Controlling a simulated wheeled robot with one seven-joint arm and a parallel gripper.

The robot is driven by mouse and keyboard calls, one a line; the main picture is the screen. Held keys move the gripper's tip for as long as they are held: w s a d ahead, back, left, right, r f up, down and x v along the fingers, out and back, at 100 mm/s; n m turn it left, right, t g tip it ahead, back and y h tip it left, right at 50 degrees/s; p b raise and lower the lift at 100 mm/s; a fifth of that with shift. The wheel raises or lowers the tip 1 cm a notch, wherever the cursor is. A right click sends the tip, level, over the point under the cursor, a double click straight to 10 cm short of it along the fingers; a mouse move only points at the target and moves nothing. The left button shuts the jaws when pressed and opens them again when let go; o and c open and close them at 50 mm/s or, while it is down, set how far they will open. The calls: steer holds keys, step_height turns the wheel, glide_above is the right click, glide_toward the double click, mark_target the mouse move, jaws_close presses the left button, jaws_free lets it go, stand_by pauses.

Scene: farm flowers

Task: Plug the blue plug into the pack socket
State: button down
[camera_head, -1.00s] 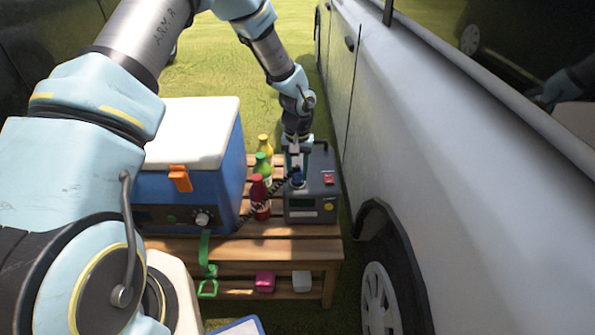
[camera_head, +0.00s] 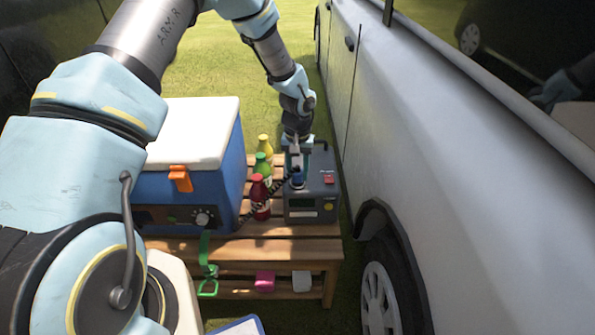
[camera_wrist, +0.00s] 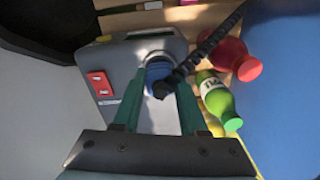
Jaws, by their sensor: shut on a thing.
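The grey power pack (camera_head: 313,205) stands at the right end of the wooden bench, with a red switch (camera_head: 328,178) on its top. The blue plug (camera_head: 297,179) is at the top of the pack, with a black coiled cable running from it. My gripper (camera_wrist: 157,88) is shut on the plug (camera_wrist: 158,70), which shows between the green fingertips in the wrist view. The plug is at the pack (camera_wrist: 150,47) and hides the socket. I cannot tell how deep it sits in the socket.
Red, green and yellow-capped bottles (camera_head: 261,190) stand just left of the pack, close to the cable. A blue cooler (camera_head: 222,180) with a white lid is farther left. A van (camera_head: 430,150) stands close on the right. Pink and white items lie on the lower shelf.

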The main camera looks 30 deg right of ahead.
mark_target(297, 167)
steer(key=shift+f+b, duration=0.4)
steer(key=shift+f, duration=0.2)
steer(key=shift+c, duration=1.8)
jaws_free()
step_height(297, 167, up, 11)
steer(key=shift+f, duration=0.1)
